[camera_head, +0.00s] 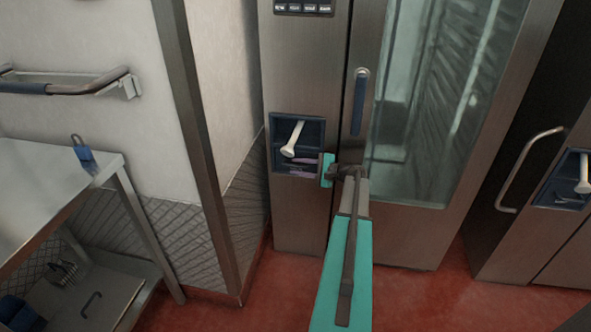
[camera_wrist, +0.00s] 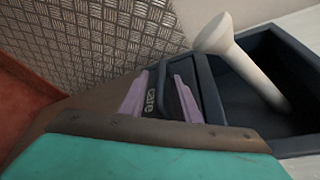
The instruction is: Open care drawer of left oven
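The left oven (camera_head: 303,222) has a dark blue recess (camera_head: 285,128) low on its front panel. The care drawer (camera_wrist: 152,98), a dark piece with the word "care", is at the recess's lower part. My gripper (camera_head: 301,167) is at this drawer, reaching in from the right in the head view. In the wrist view, its two purple fingers (camera_wrist: 161,98) stand apart, one on each side of the labelled piece. Whether they press on it is not clear. The drawer looks closed, though my gripper partly hides it.
A white hand shower (camera_head: 292,140) sits in the recess just above my fingers; it is also close in the wrist view (camera_wrist: 214,34). A blue door handle (camera_head: 359,103) is right of the recess. A steel table (camera_head: 60,190) stands left, beside a wall corner.

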